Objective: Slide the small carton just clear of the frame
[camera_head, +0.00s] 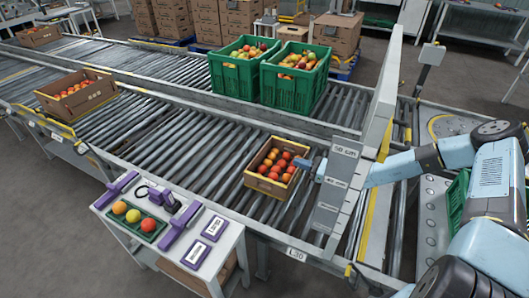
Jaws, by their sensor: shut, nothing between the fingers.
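The small carton (262,184) is an open brown box of red and orange tomatoes, upright on the near roller conveyor. The frame (338,182) is a grey upright structure with printed labels, standing across the conveyor to the right of the carton. My gripper (303,164) is shut and empty. Its tip shows on the carton's side of the frame, at the carton's right edge; I cannot tell whether it touches. My wrist is partly hidden behind the frame, and my blue arm comes in from the right. A gap of rollers shows between the carton and the frame.
Two green crates (237,78) of tomatoes stand on the far conveyor (165,62). Another carton (92,98) sits upstream at left. A small table (158,248) with purple tools and a green tray stands in front. The rollers left of the small carton are clear.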

